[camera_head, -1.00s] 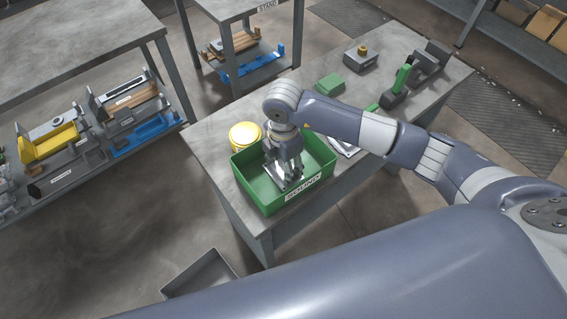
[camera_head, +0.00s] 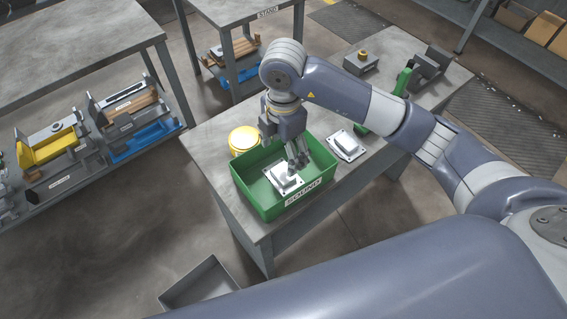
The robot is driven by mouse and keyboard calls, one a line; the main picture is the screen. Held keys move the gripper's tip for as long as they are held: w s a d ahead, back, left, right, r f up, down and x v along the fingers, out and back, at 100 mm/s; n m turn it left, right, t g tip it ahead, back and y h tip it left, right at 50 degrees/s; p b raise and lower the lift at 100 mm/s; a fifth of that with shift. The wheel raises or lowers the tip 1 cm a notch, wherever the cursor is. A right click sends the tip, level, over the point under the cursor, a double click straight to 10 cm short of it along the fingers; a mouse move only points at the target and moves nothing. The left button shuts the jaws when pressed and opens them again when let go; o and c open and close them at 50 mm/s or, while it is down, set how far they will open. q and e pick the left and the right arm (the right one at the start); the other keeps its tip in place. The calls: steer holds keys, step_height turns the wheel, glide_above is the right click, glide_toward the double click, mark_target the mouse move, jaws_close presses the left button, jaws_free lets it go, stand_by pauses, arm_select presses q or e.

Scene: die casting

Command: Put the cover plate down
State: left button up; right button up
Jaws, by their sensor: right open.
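A silver cover plate (camera_head: 284,180) with a raised middle lies inside the green bin (camera_head: 262,208) labelled SOUND. My right gripper (camera_head: 298,163) is open, above the bin and close over the plate's right side. I cannot tell whether a finger still touches the plate. A second plate of similar look (camera_head: 346,145) lies on the table just right of the bin. My left gripper is not in view.
The bin stands at the near end of a grey table (camera_head: 215,139). A green-handled tool (camera_head: 402,80) and a grey block with a brass knob (camera_head: 361,62) are farther back. A grey tray (camera_head: 200,286) is below the table's near end.

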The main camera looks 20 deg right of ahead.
step_height(320, 180, up, 4)
steer(key=shift+f, duration=0.2)
steer(key=shift+s+f, duration=0.1)
stand_by(0.4)
